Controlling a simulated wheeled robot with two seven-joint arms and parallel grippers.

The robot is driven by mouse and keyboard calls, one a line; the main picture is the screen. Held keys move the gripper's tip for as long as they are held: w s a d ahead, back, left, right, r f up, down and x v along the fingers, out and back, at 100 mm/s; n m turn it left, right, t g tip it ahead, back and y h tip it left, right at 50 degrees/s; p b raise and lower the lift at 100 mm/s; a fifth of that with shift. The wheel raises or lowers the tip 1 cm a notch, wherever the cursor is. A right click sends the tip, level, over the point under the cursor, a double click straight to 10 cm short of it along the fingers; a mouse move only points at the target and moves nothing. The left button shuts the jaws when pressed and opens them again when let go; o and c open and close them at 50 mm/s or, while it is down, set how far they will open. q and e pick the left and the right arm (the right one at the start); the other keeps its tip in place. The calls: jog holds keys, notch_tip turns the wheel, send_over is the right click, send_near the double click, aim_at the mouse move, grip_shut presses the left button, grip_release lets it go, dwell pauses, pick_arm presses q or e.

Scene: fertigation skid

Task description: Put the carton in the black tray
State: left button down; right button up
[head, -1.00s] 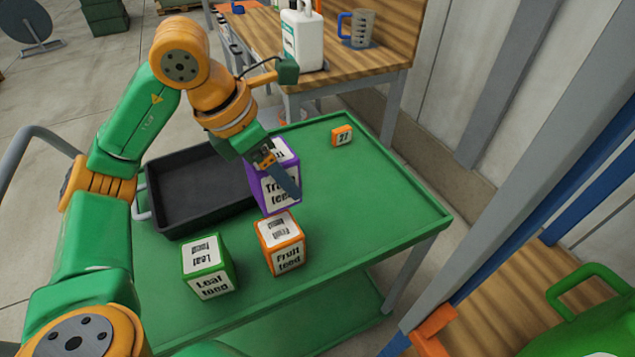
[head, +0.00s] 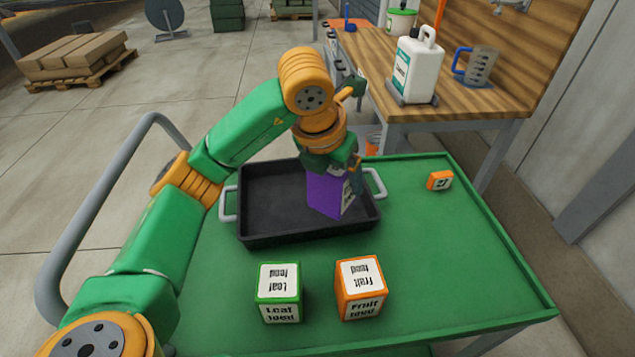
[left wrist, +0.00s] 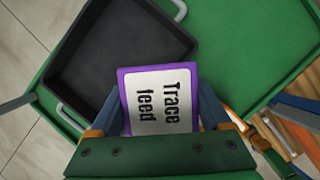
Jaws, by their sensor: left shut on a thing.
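The purple carton (head: 325,194), labelled "Trace feed", is in my left gripper (head: 338,170), which is shut on it. In the head view it appears tilted, over the right part of the black tray (head: 262,238). I cannot tell whether it touches the tray floor. In the left wrist view the carton (left wrist: 160,71) sits between the two fingers of my left gripper (left wrist: 162,112), overlapping the lower right of the tray (left wrist: 75,50). No other thing shows in the tray. My right gripper is out of view.
A green-edged "Leaf feed" carton (head: 279,292) and an orange "Fruit feed" carton (head: 360,287) stand in front of the tray on the green cart (head: 440,260). A wooden bench (head: 455,112) with a white jug (head: 417,68) stands behind.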

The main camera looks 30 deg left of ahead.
pick_arm(q)
jog(key=w+a+f, duration=0.1)
jog(key=w+f, duration=0.1)
jog(key=w+a+f+p, duration=0.1)
jog(key=w+f, duration=0.1)
jog(key=w+a+f, duration=0.1)
jog(key=w+f, duration=0.1)
jog(key=shift+w+a+f+p, duration=0.1)
jog(key=shift+w+f+p, duration=0.2)
jog(key=shift+w+f, duration=0.1)
notch_tip(320, 180, down, 3)
jog(key=shift+w+r+p, duration=0.1)
jog(key=shift+p, duration=0.35)
jog(key=shift+f, duration=0.35)
jog(key=shift+f, duration=0.1)
